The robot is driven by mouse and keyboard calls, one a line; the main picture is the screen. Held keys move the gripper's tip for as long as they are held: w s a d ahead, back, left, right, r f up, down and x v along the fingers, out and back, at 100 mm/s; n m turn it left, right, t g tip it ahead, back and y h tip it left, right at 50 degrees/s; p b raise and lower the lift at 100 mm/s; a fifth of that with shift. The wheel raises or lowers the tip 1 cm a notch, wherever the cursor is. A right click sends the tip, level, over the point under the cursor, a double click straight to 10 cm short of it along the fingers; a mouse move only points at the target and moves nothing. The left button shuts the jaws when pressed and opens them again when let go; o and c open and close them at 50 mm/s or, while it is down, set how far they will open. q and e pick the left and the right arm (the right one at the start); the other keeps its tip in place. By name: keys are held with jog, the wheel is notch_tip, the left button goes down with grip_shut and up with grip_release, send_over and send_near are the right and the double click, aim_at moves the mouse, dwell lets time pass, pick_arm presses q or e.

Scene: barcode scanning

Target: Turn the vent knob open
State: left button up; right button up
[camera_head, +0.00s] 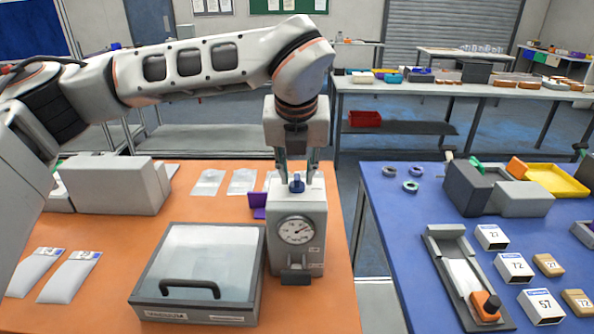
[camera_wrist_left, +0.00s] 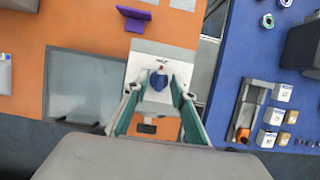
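The blue vent knob (camera_head: 297,184) sits on top of a white box unit (camera_head: 290,208) with a round dial gauge (camera_head: 296,230) on its front. It also shows in the left wrist view (camera_wrist_left: 158,81), with a small red mark beside it. My left gripper (camera_head: 298,168) points down above the unit. Its two fingers are apart, one on each side of the knob, with gaps visible between them and the knob in the wrist view. Whether the fingertips reach down to knob height is hard to tell. My right gripper is in neither view.
A clear-lidded chamber (camera_head: 203,255) with a black handle stands left of the unit on the orange table (camera_head: 110,325). A purple piece (camera_head: 257,205) is close beside the unit. A blue table (camera_head: 400,240) with boxes stands to the right, across a gap.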

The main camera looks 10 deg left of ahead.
pick_arm(q)
grip_shut()
